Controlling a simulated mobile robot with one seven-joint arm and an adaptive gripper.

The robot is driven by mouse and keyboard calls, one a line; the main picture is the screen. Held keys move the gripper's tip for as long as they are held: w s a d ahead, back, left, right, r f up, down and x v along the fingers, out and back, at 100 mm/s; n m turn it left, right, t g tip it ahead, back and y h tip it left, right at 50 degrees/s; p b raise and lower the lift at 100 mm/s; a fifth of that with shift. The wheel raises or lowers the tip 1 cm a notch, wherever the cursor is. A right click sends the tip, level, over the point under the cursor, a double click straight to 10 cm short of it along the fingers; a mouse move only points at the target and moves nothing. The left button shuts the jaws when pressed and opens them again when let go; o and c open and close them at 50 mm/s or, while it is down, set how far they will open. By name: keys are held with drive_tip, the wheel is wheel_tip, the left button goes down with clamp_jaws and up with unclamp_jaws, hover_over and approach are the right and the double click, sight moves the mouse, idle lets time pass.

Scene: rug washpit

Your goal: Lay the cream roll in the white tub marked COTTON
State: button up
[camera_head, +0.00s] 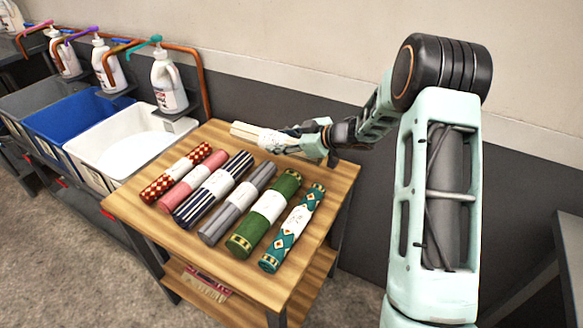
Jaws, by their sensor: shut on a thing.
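The cream roll (247,132) has a white paper band and lies crosswise above the back of the wooden table. My gripper (300,142) is shut on its right end, coming from the right. Whether the roll touches the tabletop is hard to tell. The white tub (111,162) stands left of the table, below a white bottle, and its inside looks empty. A label shows on its front wall, but it is too small to read.
Several other banded rolls lie side by side on the wooden table (325,243), among them a green roll (265,213) and a red checked roll (176,173). A blue tub (70,118) and a grey tub (38,97) stand left of the white one. Pump bottles (169,82) and copper pipes (203,90) rise behind the tubs.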

drive_tip(key=d+f, duration=0.4)
drive_tip(key=d+f+b, duration=0.1)
drive_tip(key=d+f, duration=0.1)
drive_tip(key=shift+w+d+f, duration=0.25)
drive_tip(key=shift+w+d, duration=0.05)
drive_tip(key=shift+d, duration=0.05)
drive_tip(key=shift+d+f, duration=0.15)
drive_tip(key=shift+f, duration=1.45)
drive_tip(key=shift+f, duration=0.15)
drive_tip(key=o, duration=1.1)
drive_tip(key=shift+o, duration=0.2)
